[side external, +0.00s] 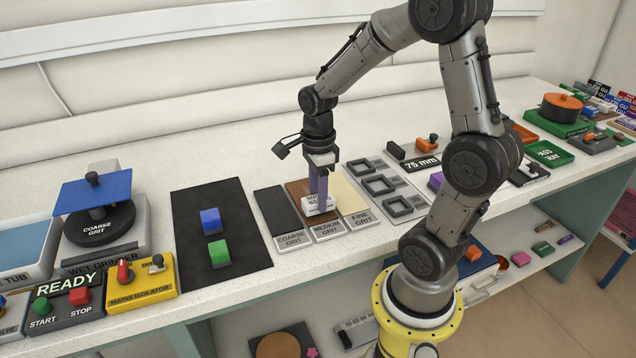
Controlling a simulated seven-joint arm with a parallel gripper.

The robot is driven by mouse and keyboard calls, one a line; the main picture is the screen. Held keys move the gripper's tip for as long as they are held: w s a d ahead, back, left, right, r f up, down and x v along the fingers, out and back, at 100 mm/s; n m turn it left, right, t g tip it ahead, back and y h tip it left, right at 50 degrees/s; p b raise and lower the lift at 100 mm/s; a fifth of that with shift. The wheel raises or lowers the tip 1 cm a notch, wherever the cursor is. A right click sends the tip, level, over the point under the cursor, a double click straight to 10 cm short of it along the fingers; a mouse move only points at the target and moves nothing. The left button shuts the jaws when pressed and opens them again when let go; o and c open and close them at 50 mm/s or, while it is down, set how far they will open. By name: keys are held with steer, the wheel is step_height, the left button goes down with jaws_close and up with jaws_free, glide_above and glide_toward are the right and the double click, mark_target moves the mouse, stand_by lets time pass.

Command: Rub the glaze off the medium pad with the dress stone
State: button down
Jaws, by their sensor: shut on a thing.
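The medium pad (299,188) is a brown strip with a pale front label reading medium grit, between the dark coarse pad (272,205) and the cream fine pad (352,193). My gripper (319,193) points down over the front part of the medium pad. Its purple fingers are shut on the dress stone (319,207), a small white block with dark lettering. The stone is at the pad's front, near its label. I cannot tell whether it touches the surface. The stone and fingers hide part of the pad, and no glaze can be made out.
Blue (211,221) and green (219,253) blocks lie on a black mat (185,221) to the left. A wet grinder (98,225) and a yellow mains isolator (142,284) stand farther left. Grey square frames (380,185) lie right of the pads. The counter behind the pads is clear.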

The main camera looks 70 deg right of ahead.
steer(key=shift+w+d+r, duration=0.1)
steer(key=shift+w+d, duration=3.6)
steer(key=shift+f, duration=0.65)
steer(key=shift+a, duration=0.1)
steer(key=shift+s+a, duration=3.65)
steer(key=shift+s, duration=0.15)
steer(key=shift+w+d, duration=3.75)
steer(key=shift+w, duration=0.05)
steer(key=shift+s+a, duration=1)
